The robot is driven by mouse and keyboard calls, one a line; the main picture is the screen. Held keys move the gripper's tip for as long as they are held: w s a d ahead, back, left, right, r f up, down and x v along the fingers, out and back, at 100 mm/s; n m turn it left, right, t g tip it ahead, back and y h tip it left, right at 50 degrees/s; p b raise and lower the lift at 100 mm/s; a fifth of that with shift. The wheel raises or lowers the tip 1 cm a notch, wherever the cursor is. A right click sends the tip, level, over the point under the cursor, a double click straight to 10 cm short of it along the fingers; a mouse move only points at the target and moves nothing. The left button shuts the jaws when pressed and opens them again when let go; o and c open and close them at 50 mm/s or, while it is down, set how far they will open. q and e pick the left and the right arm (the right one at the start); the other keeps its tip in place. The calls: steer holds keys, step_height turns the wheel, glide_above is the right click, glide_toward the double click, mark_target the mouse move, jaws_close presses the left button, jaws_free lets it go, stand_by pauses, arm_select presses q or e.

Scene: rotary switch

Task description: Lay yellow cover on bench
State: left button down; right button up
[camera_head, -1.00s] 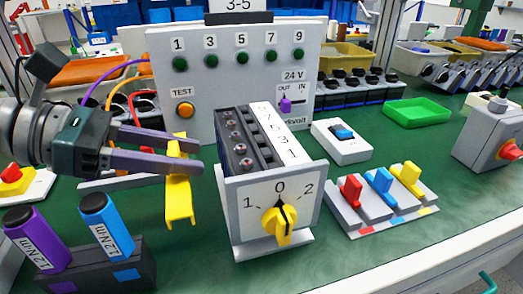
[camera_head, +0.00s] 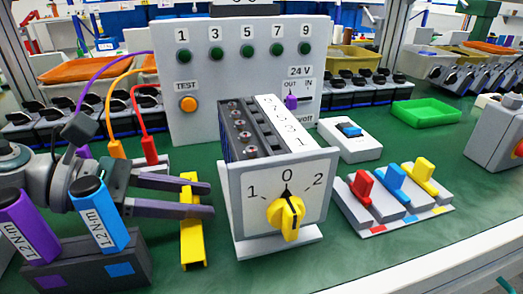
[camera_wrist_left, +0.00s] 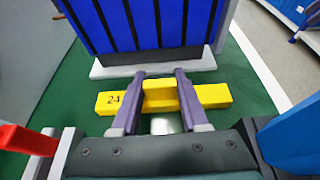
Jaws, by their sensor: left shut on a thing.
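The yellow cover (camera_head: 193,247) is a long narrow piece at the left of the rotary switch, low at the green bench top. My left gripper (camera_head: 207,200) is shut on its raised middle part. In the left wrist view the cover (camera_wrist_left: 213,96) lies crosswise between the two purple fingers (camera_wrist_left: 160,90), with "24" printed on its left end. It looks level and at the bench surface, but I cannot tell if it fully touches. The rotary switch (camera_head: 258,200) stands upright, its yellow knob (camera_head: 286,215) pointing to 0. My right gripper is out of view.
Purple (camera_head: 25,225) and blue (camera_head: 98,215) torque drivers stand in a dark holder (camera_head: 90,265) at the front left, close to my left gripper. The grey test panel (camera_head: 230,100) stands behind. Red, blue and yellow levers (camera_head: 395,185) are at the right. Bare green bench (camera_head: 400,260) lies front right.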

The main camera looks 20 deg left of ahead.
arm_select(q)
steer(key=shift+c, duration=2.1)
jaws_free()
